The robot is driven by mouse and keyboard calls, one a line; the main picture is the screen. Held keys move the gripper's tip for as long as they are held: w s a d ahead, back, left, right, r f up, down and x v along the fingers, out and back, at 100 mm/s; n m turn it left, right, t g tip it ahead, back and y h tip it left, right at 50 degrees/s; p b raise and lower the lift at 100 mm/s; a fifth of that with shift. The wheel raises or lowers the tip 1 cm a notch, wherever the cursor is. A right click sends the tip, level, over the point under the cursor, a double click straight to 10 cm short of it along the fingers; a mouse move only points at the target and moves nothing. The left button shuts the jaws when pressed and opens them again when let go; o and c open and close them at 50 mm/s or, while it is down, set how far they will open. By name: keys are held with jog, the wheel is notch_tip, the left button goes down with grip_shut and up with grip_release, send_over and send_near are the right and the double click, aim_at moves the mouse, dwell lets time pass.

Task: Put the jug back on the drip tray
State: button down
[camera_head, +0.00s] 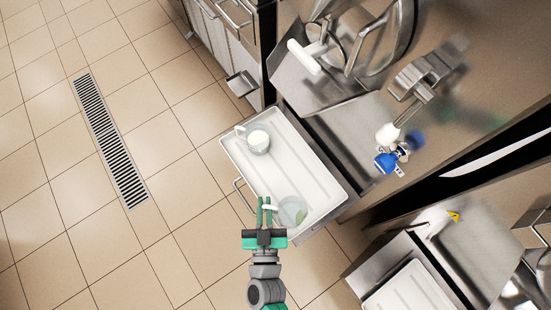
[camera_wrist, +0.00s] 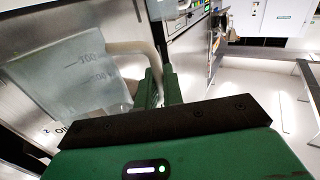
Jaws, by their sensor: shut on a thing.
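My gripper (camera_head: 264,200) is shut on the handle of a clear jug (camera_head: 293,213). The jug is over the near end of a white tray (camera_head: 318,180) at the front of the machine; I cannot tell whether it touches the tray. In the wrist view the translucent jug (camera_wrist: 72,78) is at the left, with measuring marks and a pale handle. My gripper's fingers (camera_wrist: 160,88) are at that handle, and the jug looks somewhat tilted there. A small green patch shows through the jug in the head view.
A second jug (camera_head: 257,143) with white contents stands at the tray's far left. The tray's middle is clear. The metal machine with a blue knob (camera_head: 385,162) rises behind. Another white tray (camera_head: 412,290) is at lower right. A floor drain (camera_head: 108,140) lies left.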

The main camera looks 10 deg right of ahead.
jog(key=shift+s+f+b, duration=0.2)
jog(key=shift+f+b, duration=0.25)
jog(key=shift+f, duration=0.7)
jog(key=shift+r+p, duration=0.3)
jog(key=w+f+b, duration=0.1)
jog(key=w+b, duration=0.2)
jog(key=w, duration=0.2)
jog(key=w+a+f+b, duration=0.1)
jog(key=w+f+b, duration=0.1)
jog(key=w, duration=0.3)
jog(key=w+a+f+b, duration=0.1)
jog(key=w+f+b, duration=0.1)
jog(key=w, duration=0.4)
jog(key=shift+f+b, duration=0.25)
jog(key=shift+b, duration=0.55)
jog(key=shift+d+r, duration=0.1)
jog(key=shift+r, duration=0.15)
jog(key=shift+f, duration=0.15)
jog(key=c, duration=1.9)
grip_release()
jog(key=o, duration=0.4)
